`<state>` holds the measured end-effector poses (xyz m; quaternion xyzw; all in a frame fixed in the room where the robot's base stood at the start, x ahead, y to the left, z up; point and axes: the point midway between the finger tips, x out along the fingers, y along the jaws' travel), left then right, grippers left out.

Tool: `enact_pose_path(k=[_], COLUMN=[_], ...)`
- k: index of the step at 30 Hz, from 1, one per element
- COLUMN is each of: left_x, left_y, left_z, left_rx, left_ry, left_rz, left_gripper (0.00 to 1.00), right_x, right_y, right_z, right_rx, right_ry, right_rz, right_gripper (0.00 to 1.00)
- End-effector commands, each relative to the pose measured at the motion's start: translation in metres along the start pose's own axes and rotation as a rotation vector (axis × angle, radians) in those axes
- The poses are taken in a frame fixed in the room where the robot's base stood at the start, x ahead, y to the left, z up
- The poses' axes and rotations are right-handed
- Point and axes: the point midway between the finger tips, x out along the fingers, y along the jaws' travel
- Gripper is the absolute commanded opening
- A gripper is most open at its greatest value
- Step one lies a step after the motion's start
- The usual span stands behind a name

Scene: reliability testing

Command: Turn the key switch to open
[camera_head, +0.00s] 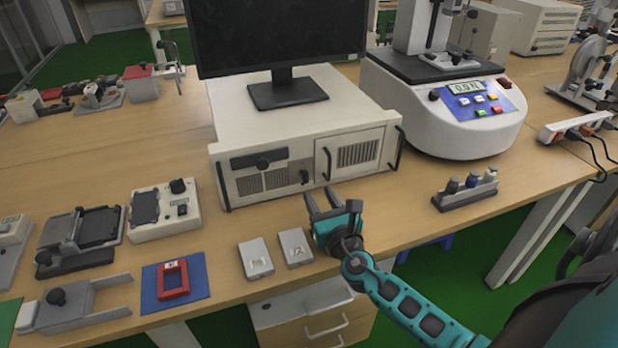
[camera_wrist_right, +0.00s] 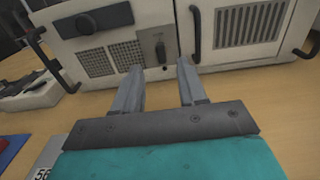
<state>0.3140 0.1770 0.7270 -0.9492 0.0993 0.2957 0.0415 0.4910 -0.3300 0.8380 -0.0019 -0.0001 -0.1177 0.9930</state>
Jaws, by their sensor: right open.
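The key switch (camera_head: 304,176) is a small dark knob on the front panel of the white computer case (camera_head: 310,120), between a vent and a door. In the right wrist view the key switch (camera_wrist_right: 160,52) sits on a grey plate, its dark handle hanging about upright. My right gripper (camera_head: 320,190) is open and empty in front of the case, just below the switch. In the right wrist view its fingertips (camera_wrist_right: 160,64) point at the panel, with the switch between them in the picture; contact is not visible. My left gripper is not in view.
A monitor (camera_head: 280,40) stands on the case. Two small grey blocks (camera_head: 272,252) lie left of my right wrist. A red frame on a blue mat (camera_head: 150,295) is farther left. A holder with bottles (camera_head: 465,192) and a tester (camera_head: 450,115) stand right.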

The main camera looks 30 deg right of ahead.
Motion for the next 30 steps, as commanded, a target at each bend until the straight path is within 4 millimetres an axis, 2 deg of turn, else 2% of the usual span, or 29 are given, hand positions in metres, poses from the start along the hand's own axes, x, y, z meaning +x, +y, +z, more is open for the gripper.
enact_pose_path(k=[1, 6, 12, 18, 25, 30], left_x=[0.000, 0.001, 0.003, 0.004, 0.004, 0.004], left_y=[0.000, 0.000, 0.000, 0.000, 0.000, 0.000], left_z=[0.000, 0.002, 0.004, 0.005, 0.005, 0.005], left_rx=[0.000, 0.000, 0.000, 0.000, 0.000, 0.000], left_ry=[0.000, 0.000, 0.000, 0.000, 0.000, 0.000], left_rz=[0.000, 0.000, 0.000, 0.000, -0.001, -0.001], left_gripper=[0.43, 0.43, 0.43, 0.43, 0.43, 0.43], right_x=[0.012, 0.043, 0.067, 0.075, 0.075, 0.075], right_y=[0.000, 0.000, 0.000, 0.000, 0.000, 0.000], right_z=[0.001, 0.000, -0.001, 0.000, 0.000, 0.000], right_rx=[0.002, 0.004, 0.003, 0.003, 0.004, 0.004], right_ry=[-0.003, -0.001, -0.001, 0.000, 0.001, 0.001], right_rz=[-0.001, -0.001, -0.001, 0.001, 0.000, 0.000], right_gripper=[0.41, 0.41, 0.41, 0.41, 0.41, 0.26])
